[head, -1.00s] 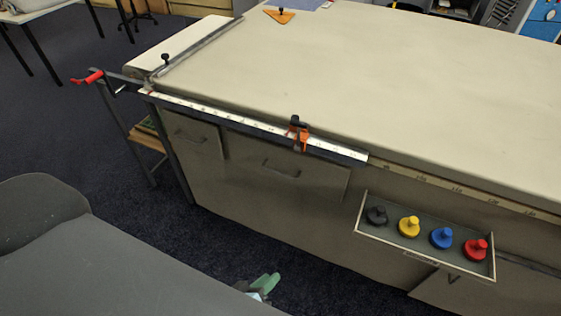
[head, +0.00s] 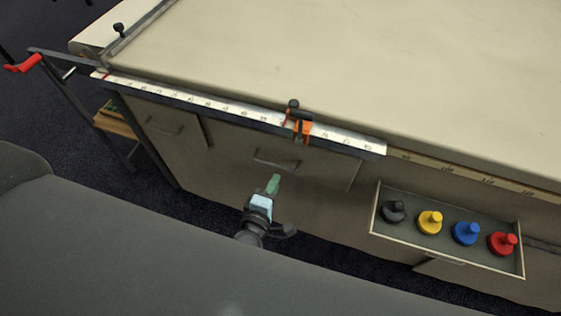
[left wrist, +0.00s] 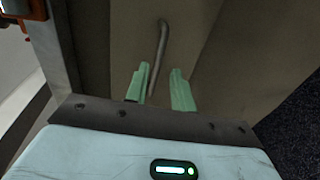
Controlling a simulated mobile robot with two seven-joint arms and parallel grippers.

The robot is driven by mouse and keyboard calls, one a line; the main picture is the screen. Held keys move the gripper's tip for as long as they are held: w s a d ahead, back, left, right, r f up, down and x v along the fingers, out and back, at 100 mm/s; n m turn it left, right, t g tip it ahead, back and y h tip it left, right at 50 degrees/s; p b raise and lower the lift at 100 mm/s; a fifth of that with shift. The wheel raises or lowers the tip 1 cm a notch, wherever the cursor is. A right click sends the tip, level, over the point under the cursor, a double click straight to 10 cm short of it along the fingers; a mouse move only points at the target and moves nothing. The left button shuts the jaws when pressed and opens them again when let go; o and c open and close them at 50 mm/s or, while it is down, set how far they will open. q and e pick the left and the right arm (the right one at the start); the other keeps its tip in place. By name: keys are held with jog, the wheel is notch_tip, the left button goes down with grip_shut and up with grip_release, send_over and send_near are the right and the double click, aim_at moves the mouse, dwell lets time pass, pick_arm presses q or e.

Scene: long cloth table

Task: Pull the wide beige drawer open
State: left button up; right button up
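The wide beige drawer (head: 322,170) is in the table's front, below the ruler, and looks closed. Its bar handle (head: 277,163) shows at the middle of its face. My left gripper (head: 273,184), with green fingers, is just below and in front of the handle in the head view. In the left wrist view the fingers (left wrist: 160,88) are apart with nothing held. The handle (left wrist: 160,50) runs upright in that view, its lower end between the fingertips in the picture. Whether the fingers surround it in depth is hard to tell. My right gripper is not in view.
An open shallow tray drawer (head: 447,252) to the right holds black, yellow, blue and red knobbed pieces. An orange and black clamp (head: 297,125) sits on the ruler (head: 225,105) above the drawer. A narrower drawer (head: 165,128) is at left. A red crank handle (head: 24,64) sticks out beyond it.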

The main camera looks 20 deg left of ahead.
aim_at(283, 168)
pick_arm(q)
jog(key=shift+b+x, duration=0.55)
jog(key=shift+x, duration=3.3)
grip_shut()
